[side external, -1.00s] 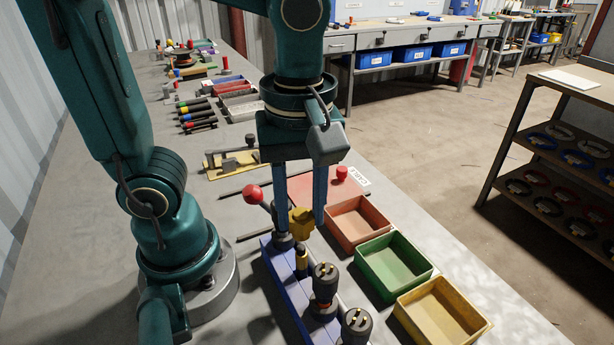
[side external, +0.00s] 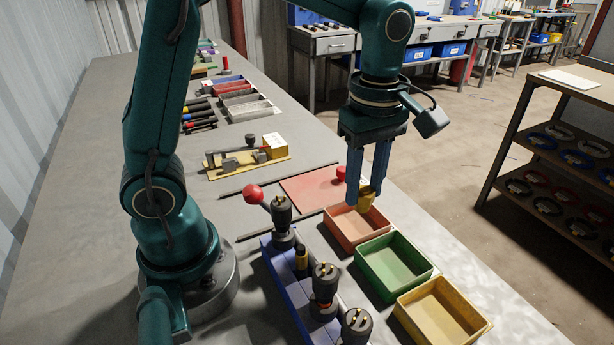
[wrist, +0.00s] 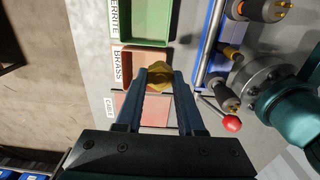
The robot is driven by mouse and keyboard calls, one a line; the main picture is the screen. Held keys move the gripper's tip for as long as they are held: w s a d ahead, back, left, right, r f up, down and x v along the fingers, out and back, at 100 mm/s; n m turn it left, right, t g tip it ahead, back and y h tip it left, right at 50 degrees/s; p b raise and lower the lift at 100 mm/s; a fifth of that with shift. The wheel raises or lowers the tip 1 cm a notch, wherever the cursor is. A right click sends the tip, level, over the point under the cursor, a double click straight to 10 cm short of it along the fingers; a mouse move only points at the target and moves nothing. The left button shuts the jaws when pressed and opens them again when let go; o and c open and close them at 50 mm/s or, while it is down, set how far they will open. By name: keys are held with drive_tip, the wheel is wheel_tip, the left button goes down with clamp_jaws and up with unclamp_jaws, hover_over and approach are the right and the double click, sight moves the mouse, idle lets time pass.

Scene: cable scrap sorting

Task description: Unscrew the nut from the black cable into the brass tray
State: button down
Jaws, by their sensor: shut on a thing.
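My gripper (side external: 367,196) is shut on a brass-yellow nut (side external: 369,203) and holds it over the back part of the brass tray (side external: 340,231). In the wrist view the nut (wrist: 159,78) sits between the fingertips, above the orange-red tray (wrist: 128,62) labelled BRASS. The tray looks empty where it shows; the nut and fingers hide part of it. A black cable end (side external: 281,214) stands upright in the blue fixture (side external: 283,285), beside the red-knobbed lever, with no nut around it. It also shows in the wrist view (wrist: 227,101).
A green tray (side external: 393,286) and a yellow tray (side external: 404,318) stand in front of the brass tray. Other black connectors (side external: 325,283) stand in the fixture. The red-knobbed lever (side external: 253,194) sticks up at its far end. A flat red mat (side external: 308,188) lies behind the brass tray.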

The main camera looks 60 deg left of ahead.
sight(349, 221)
drive_tip(key=w+a+f+n, duration=0.1)
drive_tip(key=a+f, duration=0.1)
drive_tip(key=w+a+f, duration=0.1)
drive_tip(key=a+f, duration=0.1)
drive_tip(key=w+a+f+n, duration=0.1)
drive_tip(key=a+f, duration=0.1)
drive_tip(key=shift+w+n, duration=0.2)
drive_tip(key=shift+n, duration=0.1)
drive_tip(key=shift+s+a+f, duration=0.1)
drive_tip(key=shift+a+f, duration=0.25)
drive_tip(key=shift+f, duration=1.75)
drive_tip(key=shift+f, duration=0.2)
drive_tip(key=shift+f, duration=0.35)
drive_tip(key=shift+c, duration=2.2)
unclamp_jaws()
